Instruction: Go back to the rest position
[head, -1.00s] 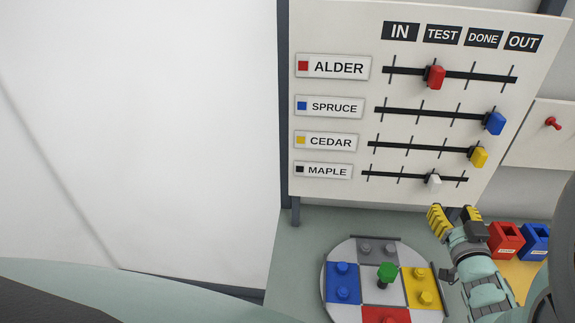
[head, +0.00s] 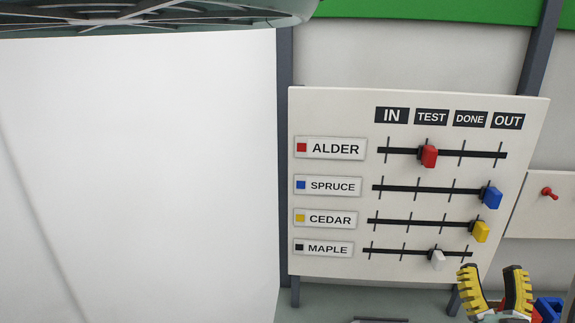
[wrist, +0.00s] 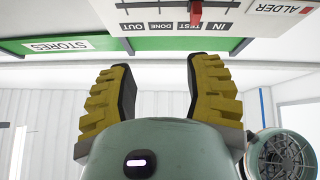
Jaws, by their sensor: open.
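My gripper (head: 494,285) is open and empty, its yellow-and-black fingers pointing up at the lower right of the head view. It shows below and right of the slider board (head: 330,115), overlapping its lower right corner in the picture. In the wrist view my gripper (wrist: 165,88) has its fingers spread, with only the room's wall between them. The board appears upside down at the top of that view.
The red ALDER slider (head: 429,156) is at TEST, the blue SPRUCE (head: 492,197) and yellow CEDAR (head: 481,232) at OUT, the white MAPLE (head: 438,260) at DONE. A red switch (head: 549,194) is at right. A blue bin (head: 549,309) stands partly hidden beside my gripper.

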